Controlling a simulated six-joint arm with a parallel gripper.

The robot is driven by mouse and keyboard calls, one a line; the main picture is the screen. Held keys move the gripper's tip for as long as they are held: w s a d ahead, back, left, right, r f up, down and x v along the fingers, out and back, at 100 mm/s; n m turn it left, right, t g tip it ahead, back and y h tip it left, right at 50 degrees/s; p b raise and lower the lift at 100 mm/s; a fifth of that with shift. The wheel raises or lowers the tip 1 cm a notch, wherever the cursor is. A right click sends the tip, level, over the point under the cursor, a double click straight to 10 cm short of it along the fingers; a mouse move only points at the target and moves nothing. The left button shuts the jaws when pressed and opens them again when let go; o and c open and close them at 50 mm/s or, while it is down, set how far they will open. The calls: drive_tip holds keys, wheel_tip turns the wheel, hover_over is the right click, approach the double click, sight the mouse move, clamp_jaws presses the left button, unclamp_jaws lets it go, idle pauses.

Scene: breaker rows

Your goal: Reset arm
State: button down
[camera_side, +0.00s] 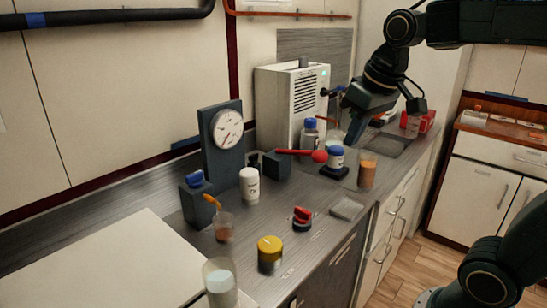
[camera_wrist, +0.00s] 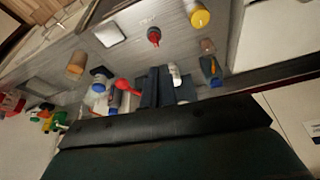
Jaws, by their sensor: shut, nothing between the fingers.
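My gripper (camera_side: 350,112) hangs from the arm at the upper right of the side view, above the far part of the counter, in front of the white vented box. Its fingers are shut with nothing between them. A lever with a red handle and ball end (camera_side: 318,156) sticks out toward the right from a dark block (camera_side: 277,165) beside the gauge panel. The red lever also shows in the wrist view (camera_wrist: 124,85). My gripper is apart from the lever. In the wrist view a large dark shape covers the bottom, and the fingertips are hard to make out.
A gauge (camera_side: 227,129), white vented box (camera_side: 292,95), white jar (camera_side: 250,186), yellow-lidded jar (camera_side: 270,254), red-and-black knob (camera_side: 302,219), orange cup (camera_side: 367,171) and blue-capped jar (camera_side: 336,158) crowd the counter. A pale board (camera_side: 100,265) lies at front left.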

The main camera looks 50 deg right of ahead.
drive_tip(key=s+a+f+n, duration=0.1)
drive_tip(key=s+a+f, duration=0.1)
drive_tip(key=s, duration=0.3)
drive_tip(key=s+a+f+t, duration=0.1)
drive_tip(key=s+a+f, duration=0.1)
drive_tip(key=s, duration=0.3)
drive_tip(key=shift+s+a+f+n+t+y, duration=0.15)
drive_tip(key=shift+s+f+n+t+y, duration=0.2)
drive_tip(key=shift+f, duration=0.55)
